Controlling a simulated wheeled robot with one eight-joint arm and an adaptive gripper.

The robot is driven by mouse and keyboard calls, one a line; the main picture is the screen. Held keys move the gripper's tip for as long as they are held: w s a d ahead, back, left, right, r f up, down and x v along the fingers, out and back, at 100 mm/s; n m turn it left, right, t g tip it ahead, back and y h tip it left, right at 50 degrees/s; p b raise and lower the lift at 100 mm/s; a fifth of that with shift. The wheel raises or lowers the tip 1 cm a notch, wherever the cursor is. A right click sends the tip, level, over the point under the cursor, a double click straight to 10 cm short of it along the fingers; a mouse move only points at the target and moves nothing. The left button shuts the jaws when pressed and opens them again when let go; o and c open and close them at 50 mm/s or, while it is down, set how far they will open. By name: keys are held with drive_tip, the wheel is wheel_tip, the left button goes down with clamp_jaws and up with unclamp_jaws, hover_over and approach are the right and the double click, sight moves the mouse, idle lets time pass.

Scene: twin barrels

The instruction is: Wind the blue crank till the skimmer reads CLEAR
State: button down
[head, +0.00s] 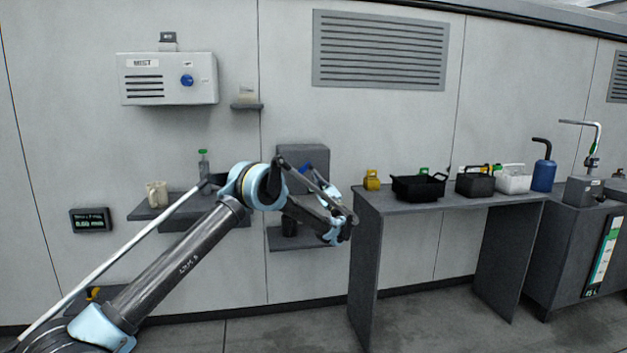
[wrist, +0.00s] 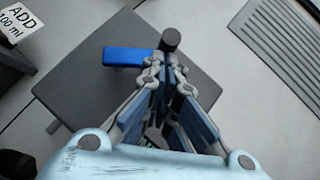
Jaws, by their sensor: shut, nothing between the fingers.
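The grey box with the blue crank stands on a wall shelf in the head view (head: 303,154), partly behind my arm. In the wrist view its dark grey face (wrist: 92,88) fills the middle. The blue crank arm (wrist: 125,57) shows at its upper part, with a dark round knob (wrist: 171,39) just to the right. My gripper (wrist: 165,62) is shut and empty, with its fingertips close by the crank and knob. I cannot tell whether they touch. In the head view only a bit of blue of the crank shows. No CLEAR reading is visible.
A wall shelf (head: 268,240) lies below the box. A grey table (head: 440,200) to the right holds a yellow item (head: 371,180), a black basket (head: 418,188) and other containers. A MIST unit (head: 168,88) and a small display (head: 90,220) are on the wall at left.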

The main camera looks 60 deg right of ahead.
drive_tip(key=shift+w+a+r+n+y, duration=0.15)
drive_tip(key=shift+r+n+y, duration=0.35)
drive_tip(key=shift+n+y, duration=0.25)
drive_tip(key=d+f+v, duration=0.1)
drive_tip(key=d+v, duration=0.1)
drive_tip(key=v, duration=1.1)
drive_tip(key=shift+d, duration=0.35)
drive_tip(key=shift+f, duration=0.15)
